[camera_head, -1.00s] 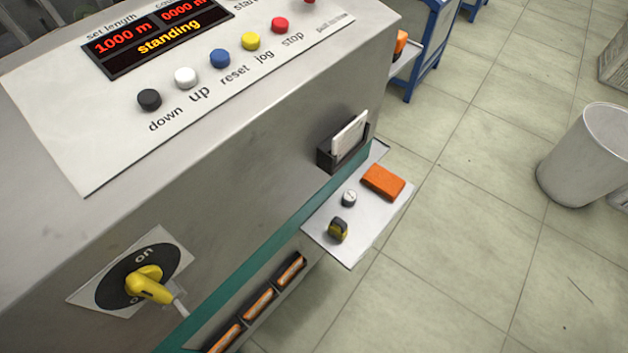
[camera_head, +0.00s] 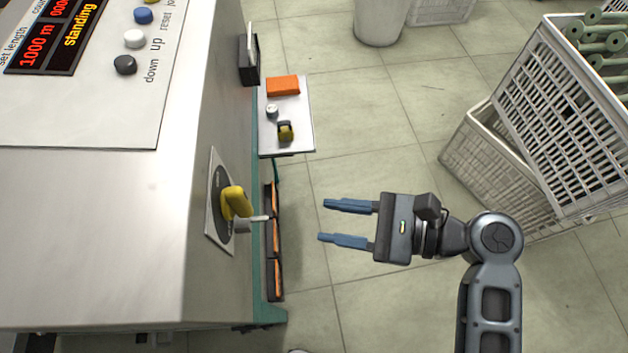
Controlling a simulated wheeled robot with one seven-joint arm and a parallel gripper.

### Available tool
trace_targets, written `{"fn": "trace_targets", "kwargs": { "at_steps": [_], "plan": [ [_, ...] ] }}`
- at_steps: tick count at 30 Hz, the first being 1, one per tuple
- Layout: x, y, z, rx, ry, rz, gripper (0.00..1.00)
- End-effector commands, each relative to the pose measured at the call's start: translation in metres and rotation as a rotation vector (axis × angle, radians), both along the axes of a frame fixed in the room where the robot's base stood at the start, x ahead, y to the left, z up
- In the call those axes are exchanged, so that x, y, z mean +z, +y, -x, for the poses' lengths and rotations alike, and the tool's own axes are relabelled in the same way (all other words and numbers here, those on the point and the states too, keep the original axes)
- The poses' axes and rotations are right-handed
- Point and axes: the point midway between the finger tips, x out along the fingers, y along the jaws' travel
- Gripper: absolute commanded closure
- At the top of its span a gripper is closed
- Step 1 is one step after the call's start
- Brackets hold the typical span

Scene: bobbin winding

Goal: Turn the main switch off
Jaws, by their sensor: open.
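The main switch is a yellow rotary handle (camera_head: 235,202) on a dark round plate (camera_head: 217,203) on the machine's side. A pale grey piece (camera_head: 254,219) sticks out from the handle toward my gripper. The switch is seen at a steep angle, and its on/off lettering cannot be read now. My gripper (camera_head: 325,221) is open and empty, to the right of the switch and apart from it. Its two blue fingers point left toward the machine.
A small shelf (camera_head: 299,128) with an orange block and small items juts from the machine. Orange-filled holders (camera_head: 274,240) sit below the switch. White crates (camera_head: 540,130), one with green bobbins, stand at right. A bin (camera_head: 380,18) is at the back. Floor lies between.

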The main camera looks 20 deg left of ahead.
Motion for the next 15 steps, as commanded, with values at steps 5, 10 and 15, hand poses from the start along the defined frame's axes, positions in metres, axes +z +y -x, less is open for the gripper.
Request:
{"fn": "trace_targets", "kwargs": {
  "at_steps": [5, 10, 15],
  "plan": [
    [0.056, 0.026, -0.003, 0.201, 0.154, -0.116, 0.57],
    [0.077, 0.033, 0.0, 0.291, 0.214, -0.148, 0.57],
    [0.079, 0.048, 0.008, 0.304, 0.221, -0.151, 0.57]
  ]
}}
